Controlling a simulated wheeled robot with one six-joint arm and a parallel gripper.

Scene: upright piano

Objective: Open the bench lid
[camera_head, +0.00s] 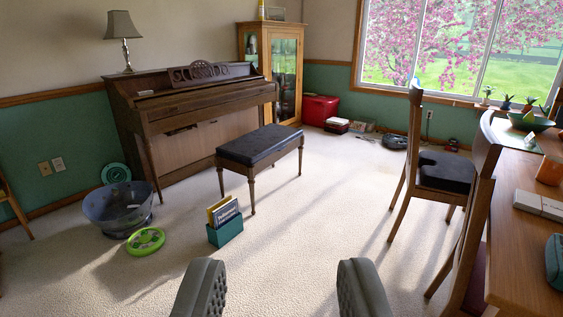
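The piano bench (235,161) stands in front of the upright piano (190,105), left of the picture's middle. Its black padded lid (259,144) lies flat and closed on the brown wooden frame with turned legs. My gripper (283,285) shows at the bottom edge, its two grey ribbed fingers wide apart with only carpet between them. It is well short of the bench and touches nothing. The bench's far legs are partly hidden.
A teal box of books (226,231), a green disc (146,241) and a grey tub (119,207) sit on the carpet before the bench. A chair (443,170) and a desk (520,220) stand at right. Carpet between bench and chair is clear.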

